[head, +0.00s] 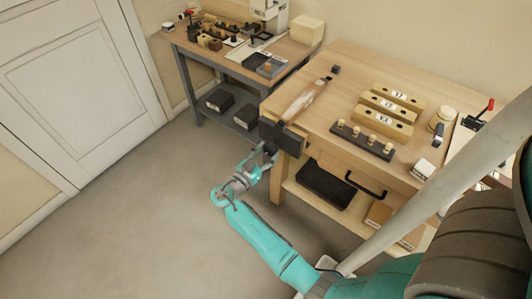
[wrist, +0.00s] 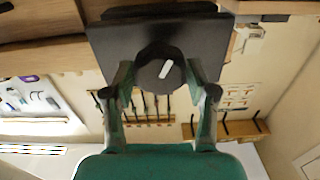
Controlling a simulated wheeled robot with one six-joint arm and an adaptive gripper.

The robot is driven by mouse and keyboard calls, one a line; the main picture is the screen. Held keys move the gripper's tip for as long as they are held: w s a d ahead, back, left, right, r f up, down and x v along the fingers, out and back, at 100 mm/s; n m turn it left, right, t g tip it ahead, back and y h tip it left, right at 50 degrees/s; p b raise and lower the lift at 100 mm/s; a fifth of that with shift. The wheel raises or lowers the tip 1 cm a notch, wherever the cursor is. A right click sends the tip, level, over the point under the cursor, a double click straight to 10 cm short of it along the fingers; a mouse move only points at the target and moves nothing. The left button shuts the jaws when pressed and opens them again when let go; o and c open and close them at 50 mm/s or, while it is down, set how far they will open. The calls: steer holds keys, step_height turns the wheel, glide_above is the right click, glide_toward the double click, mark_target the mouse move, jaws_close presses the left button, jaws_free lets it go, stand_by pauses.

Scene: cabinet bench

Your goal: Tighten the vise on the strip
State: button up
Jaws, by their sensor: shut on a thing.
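The dark vise (head: 283,135) is mounted at the front left corner of the wooden bench. In the wrist view its dark plate (wrist: 112,45) carries a round black knob (wrist: 158,72) with a white mark. My gripper (head: 268,153) is in front of the vise, and in the wrist view its two fingers (wrist: 160,80) are shut on the knob's sides. The white mark tilts slightly to the right of upright. A brownish strip (head: 302,100) lies along the left of the bench top, its near end by the vise. I cannot tell how tightly the jaws meet it.
Wooden blocks (head: 391,104) and a dark rail with several knobs (head: 362,140) are on the bench (head: 345,62). A lower shelf holds a black tray (head: 325,185). A second, cluttered bench (head: 235,55) stands behind left. The floor (head: 130,215) at left is clear.

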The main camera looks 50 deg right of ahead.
steer(key=shift+m, duration=0.5)
steer(key=o, duration=1)
steer(key=a, duration=0.7)
steer(key=shift+s, duration=0.1)
stand_by(0.5)
